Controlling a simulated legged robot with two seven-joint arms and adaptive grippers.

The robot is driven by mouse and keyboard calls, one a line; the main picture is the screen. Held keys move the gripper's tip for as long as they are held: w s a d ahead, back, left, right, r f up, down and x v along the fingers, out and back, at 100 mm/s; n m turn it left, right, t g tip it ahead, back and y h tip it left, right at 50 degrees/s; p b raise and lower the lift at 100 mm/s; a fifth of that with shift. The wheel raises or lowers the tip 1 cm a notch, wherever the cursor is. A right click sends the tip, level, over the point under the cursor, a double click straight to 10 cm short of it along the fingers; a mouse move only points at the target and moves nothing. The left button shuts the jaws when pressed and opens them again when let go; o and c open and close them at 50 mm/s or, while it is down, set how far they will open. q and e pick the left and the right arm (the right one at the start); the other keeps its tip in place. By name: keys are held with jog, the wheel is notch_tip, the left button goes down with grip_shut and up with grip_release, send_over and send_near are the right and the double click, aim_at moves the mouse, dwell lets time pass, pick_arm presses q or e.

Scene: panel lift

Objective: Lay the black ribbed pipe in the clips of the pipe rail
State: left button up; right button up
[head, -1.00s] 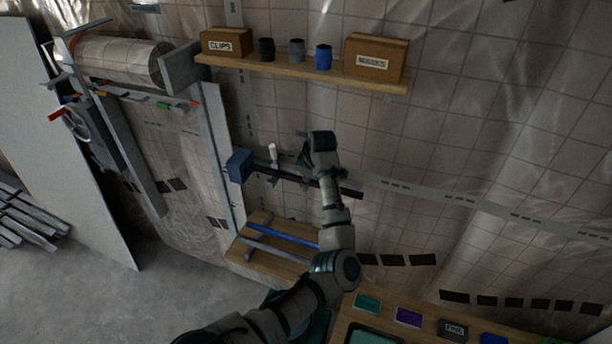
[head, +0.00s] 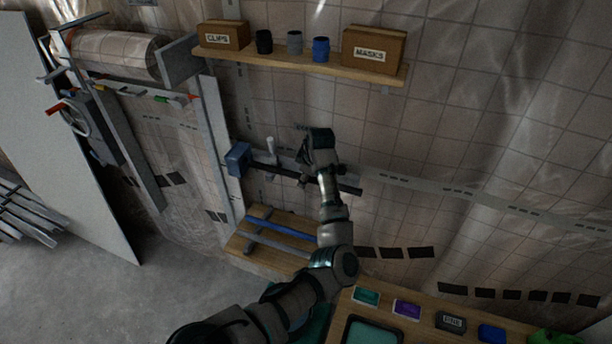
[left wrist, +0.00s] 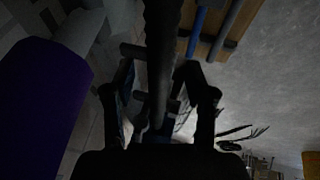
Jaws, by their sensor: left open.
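The black ribbed pipe (head: 348,190) lies nearly level along the wall, its right end showing beyond my left gripper (head: 312,172). In the left wrist view the ribbed pipe (left wrist: 160,45) runs between the two spread fingers of my left gripper (left wrist: 160,78). The fingers are open around it; I cannot tell whether they touch it. A rail with a blue block (head: 238,159) at its left end and a pale upright lever (head: 271,151) is on the wall there. My gripper and arm hide part of it, and I cannot tell if the pipe sits in clips. My right gripper is not in view.
Below, a wooden rack (head: 250,250) holds a blue pipe (head: 283,226) and a grey pipe (head: 275,243). A shelf (head: 300,65) with boxes and cups is above. A bench (head: 425,328) with small bins is at lower right. A large purple shape (left wrist: 40,105) fills the wrist view's left.

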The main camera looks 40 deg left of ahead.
pick_arm(q)
jog(key=v, duration=1.2)
jog(key=shift+w, duration=0.15)
jog(key=shift+f, duration=0.15)
